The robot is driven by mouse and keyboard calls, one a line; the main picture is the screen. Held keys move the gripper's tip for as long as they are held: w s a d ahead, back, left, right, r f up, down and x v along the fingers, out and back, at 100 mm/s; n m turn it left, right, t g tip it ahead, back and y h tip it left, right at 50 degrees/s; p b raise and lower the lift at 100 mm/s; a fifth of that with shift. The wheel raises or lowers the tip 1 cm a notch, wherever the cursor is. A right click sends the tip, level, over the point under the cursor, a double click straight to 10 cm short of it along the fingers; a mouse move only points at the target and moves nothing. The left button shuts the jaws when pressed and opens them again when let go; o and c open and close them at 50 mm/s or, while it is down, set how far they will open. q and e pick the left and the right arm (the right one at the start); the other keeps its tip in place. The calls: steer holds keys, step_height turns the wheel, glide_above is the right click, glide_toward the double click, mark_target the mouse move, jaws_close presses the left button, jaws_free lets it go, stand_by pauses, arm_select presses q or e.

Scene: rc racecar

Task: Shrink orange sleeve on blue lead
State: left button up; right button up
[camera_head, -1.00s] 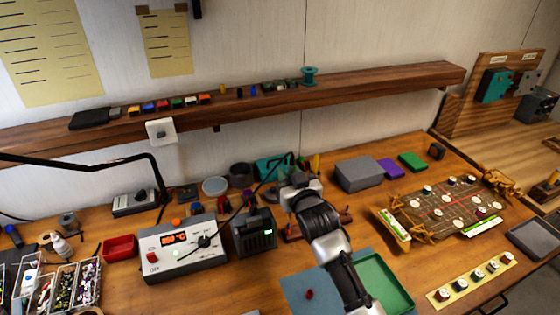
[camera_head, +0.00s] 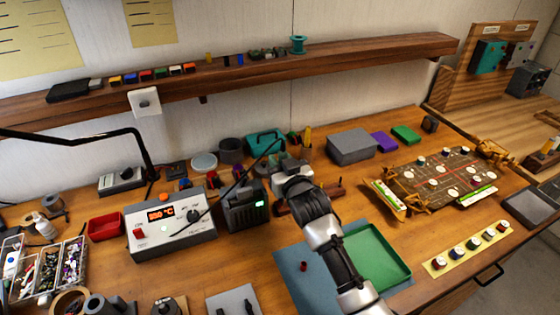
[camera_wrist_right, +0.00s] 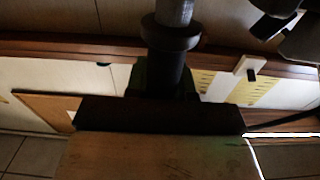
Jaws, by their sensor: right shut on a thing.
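My right gripper (camera_head: 284,163) is at the back of the bench, right of the black boxy unit (camera_head: 245,205). My wrist hides most of its fingers. In the right wrist view a dark cylindrical tool (camera_wrist_right: 166,72) with a grey end stands in front of the camera, and the gripper is shut on it. A thin black cable or hose rises toward the gripper from the grey station (camera_head: 172,230), whose orange display reads in °C. I cannot make out the orange sleeve or the blue lead. My left gripper is not in view.
A blue mat (camera_head: 290,264) with a small red object (camera_head: 303,266) and a green tray (camera_head: 384,263) lie under my right arm. A circuit board (camera_head: 440,180) in a wooden-coloured holder stands at right. A grey box (camera_head: 352,147) is behind. Parts trays fill the left.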

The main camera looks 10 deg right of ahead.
mark_target(284, 148)
steer(key=shift+f, duration=0.45)
stand_by(0.6)
stand_by(0.7)
stand_by(0.6)
steer(key=r+p, duration=0.4)
steer(key=s+r+p, duration=0.1)
steer(key=r+p, duration=0.2)
steer(key=shift+d+r, duration=0.1)
stand_by(0.3)
stand_by(0.5)
